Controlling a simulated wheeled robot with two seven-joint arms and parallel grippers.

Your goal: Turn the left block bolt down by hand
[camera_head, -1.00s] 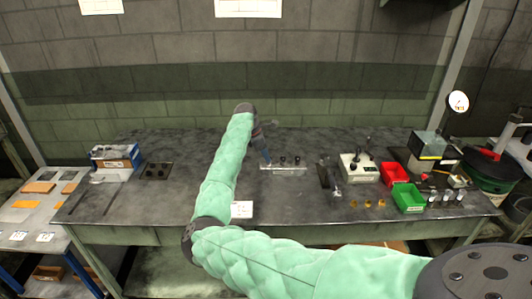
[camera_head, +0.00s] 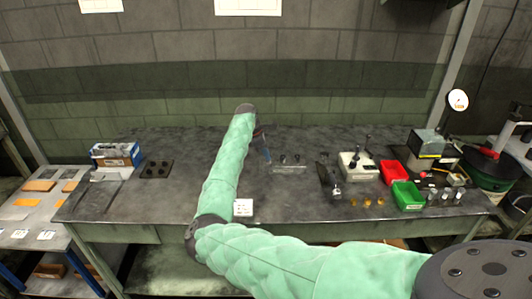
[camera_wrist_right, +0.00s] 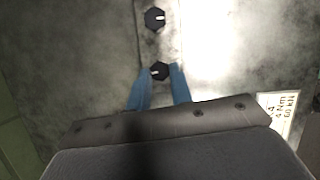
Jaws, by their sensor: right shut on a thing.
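A metal block (camera_head: 290,169) lies on the bench in the middle of the head view, with dark bolts standing on it. In the right wrist view the block (camera_wrist_right: 150,45) is a pale strip with two black hex bolt heads. My right gripper (camera_wrist_right: 160,82) has its blue fingers on either side of the nearer head, the left block bolt (camera_wrist_right: 160,70), and is shut on it. The other bolt (camera_wrist_right: 155,18) stands free beyond. In the head view the right gripper (camera_head: 266,154) is at the block's left end, and its bolt is hidden there. My left gripper is out of view.
A small white card (camera_head: 243,207) lies at the bench's front edge. To the right are a white device (camera_head: 358,168), a red bin (camera_head: 393,173) and a green bin (camera_head: 407,196). A dark plate with holes (camera_head: 157,169) lies left. The bench between plate and arm is clear.

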